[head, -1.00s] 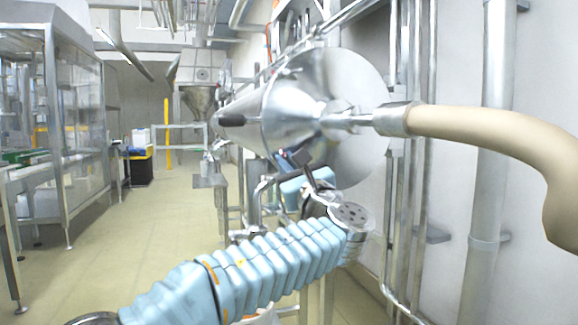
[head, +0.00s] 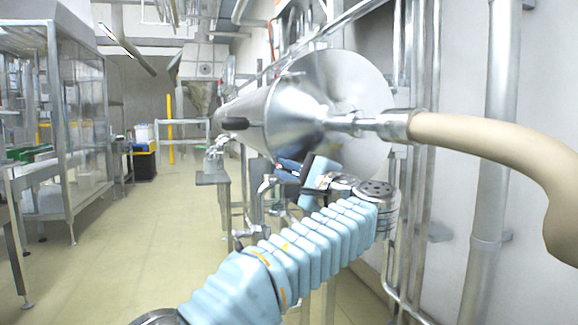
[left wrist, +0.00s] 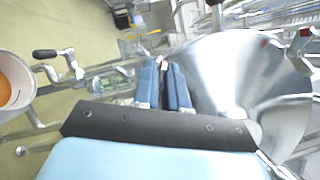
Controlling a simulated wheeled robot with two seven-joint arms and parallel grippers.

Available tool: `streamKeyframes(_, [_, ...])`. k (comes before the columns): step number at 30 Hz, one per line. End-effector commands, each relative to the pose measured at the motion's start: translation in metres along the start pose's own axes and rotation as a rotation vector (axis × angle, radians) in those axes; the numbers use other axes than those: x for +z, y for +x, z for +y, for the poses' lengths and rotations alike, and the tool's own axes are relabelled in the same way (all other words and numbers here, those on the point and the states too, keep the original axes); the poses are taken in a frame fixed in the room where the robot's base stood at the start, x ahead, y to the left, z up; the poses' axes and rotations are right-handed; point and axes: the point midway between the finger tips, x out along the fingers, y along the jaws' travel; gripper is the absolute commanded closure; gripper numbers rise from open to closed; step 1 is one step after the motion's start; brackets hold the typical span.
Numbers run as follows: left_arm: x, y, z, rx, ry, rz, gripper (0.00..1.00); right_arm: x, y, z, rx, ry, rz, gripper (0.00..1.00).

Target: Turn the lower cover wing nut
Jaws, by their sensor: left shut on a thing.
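The steel cone-shaped cover (head: 300,115) with its round flange sticks out from the pipework, a beige hose joined to its tip. My left gripper (head: 281,163) is just under the cover's lower edge, its dark blue fingers pointing left. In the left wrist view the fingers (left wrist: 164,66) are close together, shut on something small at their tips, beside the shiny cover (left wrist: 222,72). The lower wing nut is not clearly visible; the fingertips hide what they hold, so I take it to be the wing nut. My right gripper is out of view.
The beige hose (head: 490,138) curves down at the right. Vertical pipes (head: 494,170) stand by the wall. A round container (left wrist: 8,80) with orange contents shows at the left of the wrist view. The floor (head: 130,245) at left is clear.

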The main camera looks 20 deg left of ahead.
Motion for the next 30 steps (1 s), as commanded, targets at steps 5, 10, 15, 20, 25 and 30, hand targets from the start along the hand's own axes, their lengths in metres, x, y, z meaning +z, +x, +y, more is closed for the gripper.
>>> streamKeyframes(5, [-0.0014,-0.0010,0.0011,0.062,-0.142,0.002,1.00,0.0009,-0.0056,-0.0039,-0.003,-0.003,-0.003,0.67])
streamKeyframes(10, [-0.0015,-0.0008,0.0028,0.113,-0.264,0.001,1.00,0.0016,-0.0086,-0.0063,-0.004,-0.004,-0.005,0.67])
streamKeyframes(15, [-0.0023,-0.0010,0.0043,0.152,-0.357,0.002,1.00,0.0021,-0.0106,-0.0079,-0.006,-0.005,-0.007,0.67])
streamKeyframes(20, [-0.0026,-0.0012,0.0050,0.176,-0.414,0.003,1.00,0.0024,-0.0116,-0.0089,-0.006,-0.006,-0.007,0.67])
streamKeyframes(25, [-0.0027,-0.0013,0.0053,0.188,-0.446,0.003,1.00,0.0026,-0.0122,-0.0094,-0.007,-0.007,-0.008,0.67])
streamKeyframes(30, [-0.0029,-0.0013,0.0057,0.194,-0.458,0.003,1.00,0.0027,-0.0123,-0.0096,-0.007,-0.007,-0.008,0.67])
